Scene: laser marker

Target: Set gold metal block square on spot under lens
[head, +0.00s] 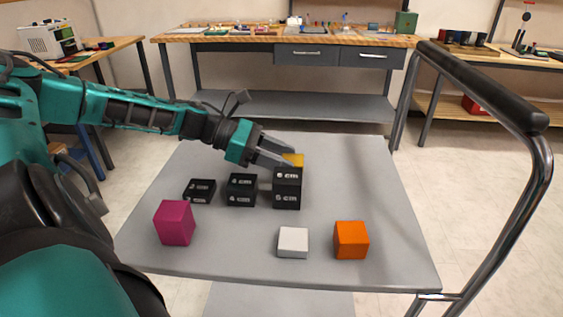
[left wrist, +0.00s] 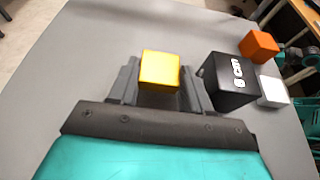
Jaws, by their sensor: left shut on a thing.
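The gold metal block (head: 293,160) is at the far side of the grey cart top, partly hidden behind a tall black block. My left gripper (head: 284,157) reaches it from the left. In the left wrist view the gold block (left wrist: 160,70) sits between the two grey fingers of the left gripper (left wrist: 160,80), which is shut on it. Whether it touches the cart top is hard to tell. I cannot make out the lens or the spot for certain. My right gripper is not in view.
Black blocks with white size labels (head: 287,188) stand in a row, the tallest close beside my left gripper. Magenta (head: 174,223), white (head: 293,243) and orange (head: 351,240) blocks lie nearer. A chrome rail (head: 541,180) edges the cart's right. A dark stand (head: 522,38) is on the right bench.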

